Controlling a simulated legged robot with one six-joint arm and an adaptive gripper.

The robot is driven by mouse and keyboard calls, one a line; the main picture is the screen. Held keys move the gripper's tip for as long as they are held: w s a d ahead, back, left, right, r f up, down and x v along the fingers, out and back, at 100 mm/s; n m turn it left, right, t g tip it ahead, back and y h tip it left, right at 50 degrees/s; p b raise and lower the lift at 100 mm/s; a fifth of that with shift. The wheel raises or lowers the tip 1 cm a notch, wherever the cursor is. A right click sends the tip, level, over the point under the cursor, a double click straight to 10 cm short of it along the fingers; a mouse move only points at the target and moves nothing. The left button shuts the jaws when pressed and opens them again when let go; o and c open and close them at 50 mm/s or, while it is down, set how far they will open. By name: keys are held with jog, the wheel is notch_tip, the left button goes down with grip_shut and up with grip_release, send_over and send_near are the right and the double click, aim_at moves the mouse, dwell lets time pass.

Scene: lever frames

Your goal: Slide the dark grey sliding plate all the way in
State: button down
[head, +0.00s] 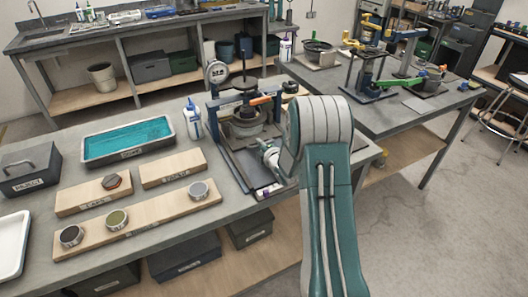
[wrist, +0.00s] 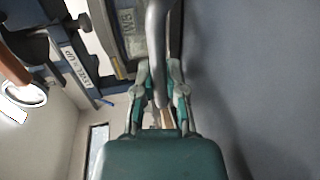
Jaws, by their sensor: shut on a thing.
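A blue-framed press (head: 212,118) stands on the near bench, with a metal pot (head: 246,122) inside it. My gripper (head: 264,148) is at the press's right front side, partly hidden by its own wrist. In the wrist view, my gripper (wrist: 160,82) is shut on a grey bar-like handle (wrist: 156,35), with one finger on each side. A dark grey part with a pale label (wrist: 130,22) lies just left of the handle; it looks like the sliding plate, but its edges and how far in it sits cannot be made out.
A white bottle (head: 192,120) stands left of the press. Wooden boards (head: 172,167) with small round pieces, a teal-filled tray (head: 128,141) and a grey box (head: 30,170) lie further left. A second bench (head: 405,105) with other machines stands behind right.

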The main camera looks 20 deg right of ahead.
jog(key=shift+w+d+f, duration=0.1)
jog(key=shift+w+d, duration=0.1)
jog(key=shift+w, duration=0.05)
jog(key=c, duration=1.1)
grip_release()
jog(key=shift+o, duration=0.7)
jog(key=shift+w+d, duration=0.1)
jog(key=shift+d, duration=0.05)
jog(key=shift+s, duration=0.45)
jog(key=v, duration=1.1)
